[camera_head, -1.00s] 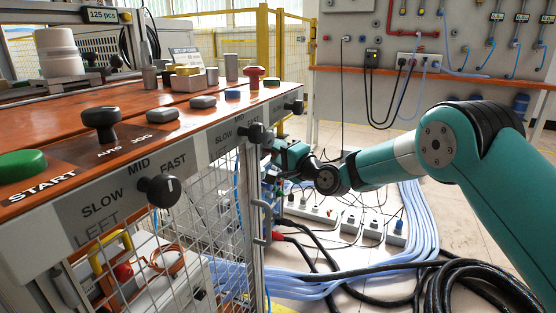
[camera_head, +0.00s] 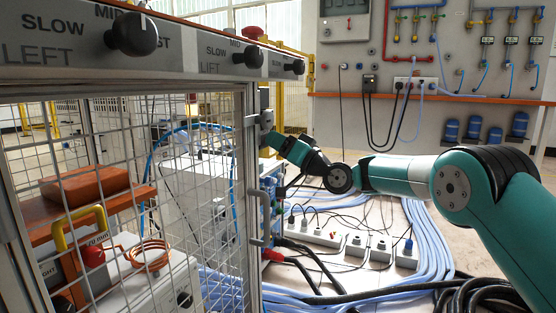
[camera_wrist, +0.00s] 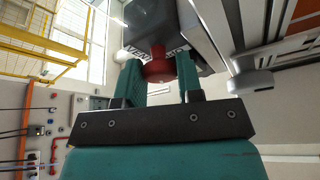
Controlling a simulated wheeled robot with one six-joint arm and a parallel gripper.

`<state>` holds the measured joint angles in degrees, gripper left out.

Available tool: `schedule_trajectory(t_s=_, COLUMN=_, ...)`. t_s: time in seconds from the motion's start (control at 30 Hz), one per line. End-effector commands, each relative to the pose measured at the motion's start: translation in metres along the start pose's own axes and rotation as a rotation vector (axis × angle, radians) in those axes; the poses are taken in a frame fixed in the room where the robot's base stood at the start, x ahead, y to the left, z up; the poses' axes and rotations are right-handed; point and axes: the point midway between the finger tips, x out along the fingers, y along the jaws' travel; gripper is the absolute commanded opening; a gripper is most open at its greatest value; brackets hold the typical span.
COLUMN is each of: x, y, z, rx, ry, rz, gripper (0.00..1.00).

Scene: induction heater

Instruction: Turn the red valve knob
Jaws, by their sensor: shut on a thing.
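The red valve knob (camera_wrist: 158,72) shows in the wrist view below a dark housing (camera_wrist: 165,22). My gripper (camera_wrist: 158,62) has its two teal fingers on either side of the knob and is shut on it. The knob's far side is hidden, and I cannot tell how far it is turned. In the head view my gripper (camera_head: 273,140) reaches the right side of the cage, close to the corner post. The fingertips and the knob they hold cannot be made out there.
A wire-mesh cage (camera_head: 215,180) stands on the left under a control panel with black knobs (camera_head: 133,36). Inside are a yellow handle (camera_head: 75,225) and a copper coil (camera_head: 150,255). Power strips (camera_head: 325,237) and blue hoses (camera_head: 425,240) cover the floor below my arm.

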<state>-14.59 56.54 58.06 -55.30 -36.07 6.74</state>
Motion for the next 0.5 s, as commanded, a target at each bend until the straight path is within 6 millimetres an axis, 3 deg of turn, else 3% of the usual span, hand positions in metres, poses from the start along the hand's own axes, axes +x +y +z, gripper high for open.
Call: schedule_trajectory(t_s=0.5, x=-0.0007, y=0.0029, z=0.0011, rx=-0.348, ry=-0.002, rz=-0.143, gripper=0.10)
